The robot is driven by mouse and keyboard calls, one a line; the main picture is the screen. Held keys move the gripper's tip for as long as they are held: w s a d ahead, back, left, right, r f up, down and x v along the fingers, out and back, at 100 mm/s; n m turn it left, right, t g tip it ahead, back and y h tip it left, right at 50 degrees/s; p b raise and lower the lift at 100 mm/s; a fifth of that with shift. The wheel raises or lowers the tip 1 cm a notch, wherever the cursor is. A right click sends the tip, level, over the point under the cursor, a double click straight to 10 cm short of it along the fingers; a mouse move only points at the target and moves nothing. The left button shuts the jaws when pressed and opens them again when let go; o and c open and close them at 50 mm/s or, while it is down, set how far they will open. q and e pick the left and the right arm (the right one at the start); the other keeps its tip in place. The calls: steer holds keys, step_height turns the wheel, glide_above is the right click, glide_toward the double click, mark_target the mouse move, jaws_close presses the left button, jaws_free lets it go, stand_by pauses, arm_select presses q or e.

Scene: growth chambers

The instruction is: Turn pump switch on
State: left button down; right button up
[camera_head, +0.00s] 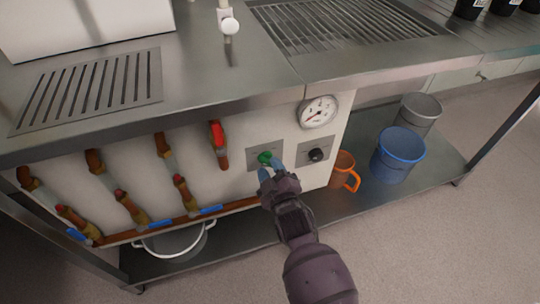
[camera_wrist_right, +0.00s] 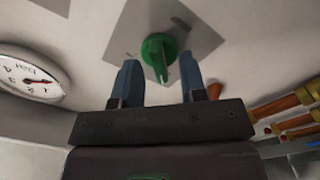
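The green rotary switch (camera_head: 264,157) sits on a grey square plate on the pale front panel below the counter. In the right wrist view the green switch (camera_wrist_right: 159,55) shows ahead of the fingers, its pointer ridge toward the gripper. My right gripper (camera_head: 271,172) is at the switch in the head view. In the wrist view its two blue fingers (camera_wrist_right: 158,84) are apart, with the switch's lower end between or just beyond them; I cannot tell whether they touch it. My left gripper is not in view.
A black knob (camera_head: 316,155) on its own plate sits right of the green switch, below a pressure gauge (camera_head: 319,112). Pipes with a red-handled valve (camera_head: 218,139) are at left. The lower shelf holds an orange jug (camera_head: 343,171), a blue bucket (camera_head: 397,155) and a white pot (camera_head: 174,242).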

steer(key=shift+w+a, duration=0.15)
steer(key=shift+w, duration=0.3)
steer(key=shift+s+r, duration=0.1)
steer(key=shift+r, duration=0.05)
steer(key=shift+c, duration=0.6)
jaws_close()
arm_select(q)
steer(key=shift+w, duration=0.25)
